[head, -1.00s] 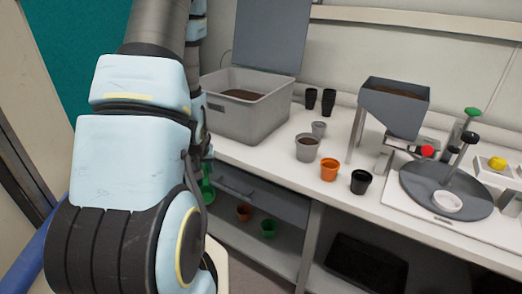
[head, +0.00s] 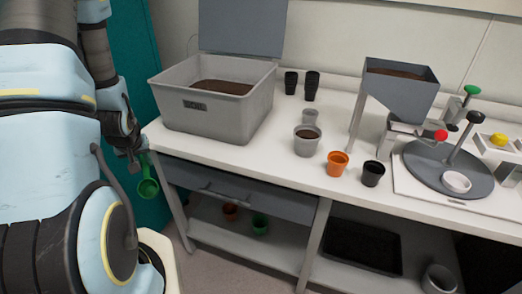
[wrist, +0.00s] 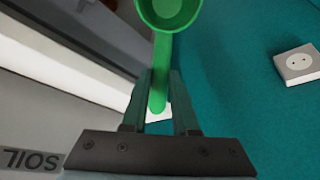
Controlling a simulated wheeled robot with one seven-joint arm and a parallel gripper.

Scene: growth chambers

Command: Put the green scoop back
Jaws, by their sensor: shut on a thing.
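The green scoop (head: 148,187) hangs from my gripper (head: 136,158) just left of the bench's left end, in front of the teal wall. My gripper is shut on its handle. In the wrist view the handle runs between the two fingers (wrist: 159,98), and the round cup of the scoop (wrist: 168,10) points away from the gripper, cut off by the top edge. The grey soil bin (head: 212,119) stands on the bench's left end with its lid up and dark soil inside. Its SOIL label (wrist: 30,160) shows in the wrist view.
The white bench (head: 262,160) carries an orange pot (head: 337,164), a black pot (head: 373,174), grey pots, a hopper (head: 402,98) and a round grey plate (head: 447,170). A drawer (head: 236,192) and shelf lie below. A socket (wrist: 297,64) is on the teal wall.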

